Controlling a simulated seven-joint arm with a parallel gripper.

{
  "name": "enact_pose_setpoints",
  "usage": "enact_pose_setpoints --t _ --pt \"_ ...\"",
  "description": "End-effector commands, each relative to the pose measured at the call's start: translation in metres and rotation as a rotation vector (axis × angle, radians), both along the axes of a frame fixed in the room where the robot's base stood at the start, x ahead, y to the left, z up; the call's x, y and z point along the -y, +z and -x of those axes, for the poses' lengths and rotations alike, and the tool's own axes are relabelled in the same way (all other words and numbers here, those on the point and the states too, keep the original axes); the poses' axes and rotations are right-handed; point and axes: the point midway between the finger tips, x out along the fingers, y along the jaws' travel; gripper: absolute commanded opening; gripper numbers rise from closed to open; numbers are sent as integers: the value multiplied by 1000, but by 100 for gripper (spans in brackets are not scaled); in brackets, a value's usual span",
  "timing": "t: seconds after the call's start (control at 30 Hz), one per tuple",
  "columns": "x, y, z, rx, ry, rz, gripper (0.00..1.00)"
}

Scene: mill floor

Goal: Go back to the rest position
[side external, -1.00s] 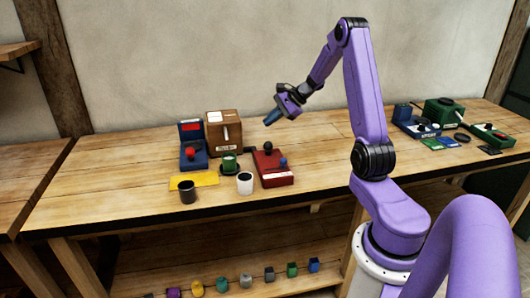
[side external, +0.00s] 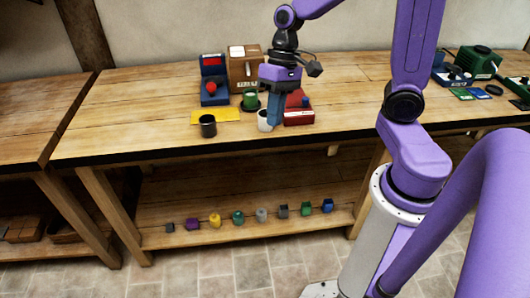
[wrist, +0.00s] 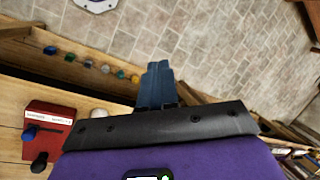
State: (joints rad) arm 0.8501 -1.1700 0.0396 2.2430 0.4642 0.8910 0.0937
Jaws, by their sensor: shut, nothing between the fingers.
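My gripper (side external: 275,122) is shut and empty. It points down over the front of the workbench (side external: 110,143), and in the side view it overlaps the white cup (side external: 263,121) and the red box (side external: 299,117). I cannot tell its height there. In the wrist view the blue fingers (wrist: 157,66) are together, with floor tiles beyond them. That view also shows the red box (wrist: 50,120) with its knobs at the left and part of the white cup (wrist: 98,113).
A black cup (side external: 208,126) stands by a yellow sheet (side external: 228,115). A green cup (side external: 250,100), a blue box (side external: 214,92) and a brown box (side external: 244,69) are behind. A green device (side external: 477,63) is at the right. Several small objects line the lower shelf (side external: 170,243).

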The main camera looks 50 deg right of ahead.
Motion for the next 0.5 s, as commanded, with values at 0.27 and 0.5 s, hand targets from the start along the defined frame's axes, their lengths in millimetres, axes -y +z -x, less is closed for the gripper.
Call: enact_pose_setpoints --t 0.27,0.5 --pt "-19 3 84 116 540 121 0" --pt "-13 3 134 237 947 199 0"
